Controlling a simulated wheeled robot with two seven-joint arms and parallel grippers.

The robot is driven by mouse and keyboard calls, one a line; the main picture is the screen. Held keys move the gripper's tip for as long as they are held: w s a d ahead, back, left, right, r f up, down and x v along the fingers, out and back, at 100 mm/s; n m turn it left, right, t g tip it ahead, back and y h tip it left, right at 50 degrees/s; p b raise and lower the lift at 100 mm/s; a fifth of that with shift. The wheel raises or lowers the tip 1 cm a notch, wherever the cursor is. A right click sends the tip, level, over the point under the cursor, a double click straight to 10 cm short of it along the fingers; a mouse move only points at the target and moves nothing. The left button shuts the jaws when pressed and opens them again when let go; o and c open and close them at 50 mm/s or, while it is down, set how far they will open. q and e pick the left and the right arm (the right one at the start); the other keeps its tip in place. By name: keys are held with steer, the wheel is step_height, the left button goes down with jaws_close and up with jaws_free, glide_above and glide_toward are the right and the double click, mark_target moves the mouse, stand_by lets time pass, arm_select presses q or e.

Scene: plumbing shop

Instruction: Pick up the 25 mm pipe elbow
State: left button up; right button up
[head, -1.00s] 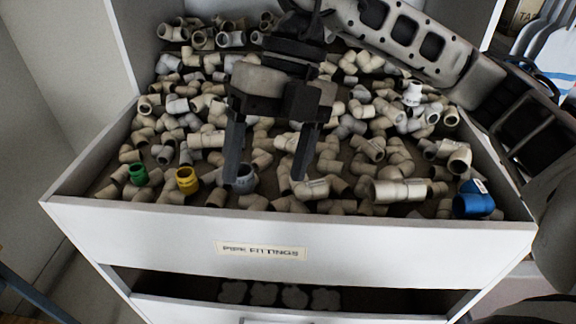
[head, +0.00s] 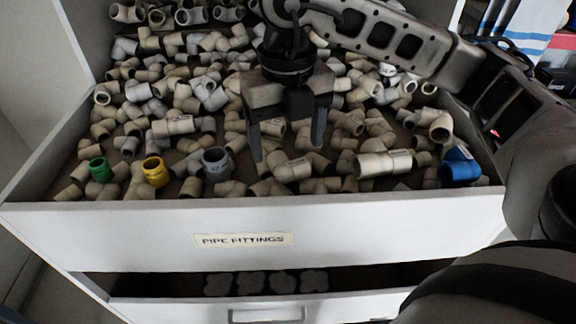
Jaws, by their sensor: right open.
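Many beige and grey pipe fittings, most of them elbows, lie jumbled in the open drawer (head: 225,220). No size can be read on them, so I cannot tell which is the 25 mm elbow. Near the drawer's front lie a green fitting (head: 99,168), a yellow fitting (head: 155,171), a grey fitting (head: 216,162) and a blue elbow (head: 460,170). My right gripper (head: 288,152) points down over the middle of the pile, right of the grey fitting. Its fingers are apart with nothing held; they hide some fittings behind them. My left gripper is not in view.
The drawer's front wall bears a "PIPE FITTINGS" label (head: 243,240). Below it, another drawer (head: 350,307) is partly open with pale lobed pieces (head: 252,283) inside. The cabinet's side wall (head: 85,45) bounds the pile at the left.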

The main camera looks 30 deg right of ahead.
mark_target(289, 161)
steer(key=f, duration=0.5)
steer(key=shift+w+d+p, duration=0.1)
steer(key=shift+d+p, duration=0.1)
steer(key=shift+p, duration=0.2)
steer(key=c, duration=1.1)
steer(key=shift+o, duration=0.2)
